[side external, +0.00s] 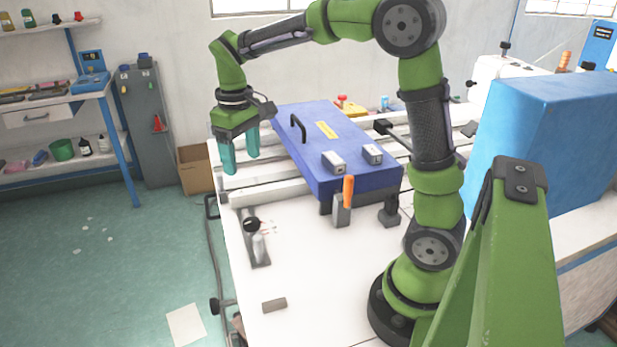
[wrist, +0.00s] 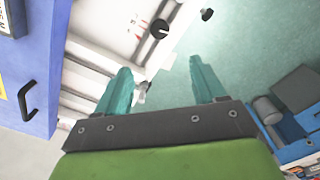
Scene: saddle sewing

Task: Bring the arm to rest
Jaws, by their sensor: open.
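My gripper (side external: 240,158) hangs from my green arm over the far left edge of the white table (side external: 300,240). Its two teal fingers point down and stand apart, with nothing between them. In the wrist view the gripper (wrist: 162,82) is also open and empty, with pale rails and the green floor beyond it. The blue box (side external: 325,145) with a black handle lies on the table to the right of the gripper, apart from it. The blue box shows at the left edge of the wrist view (wrist: 45,70).
A clamp with an orange handle (side external: 348,190) stands at the box's front. A small bracket with a black knob (side external: 252,225) and a grey block (side external: 274,305) are on the table. A large blue machine (side external: 545,130) is at right. A cardboard box (side external: 194,168) stands on the floor behind.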

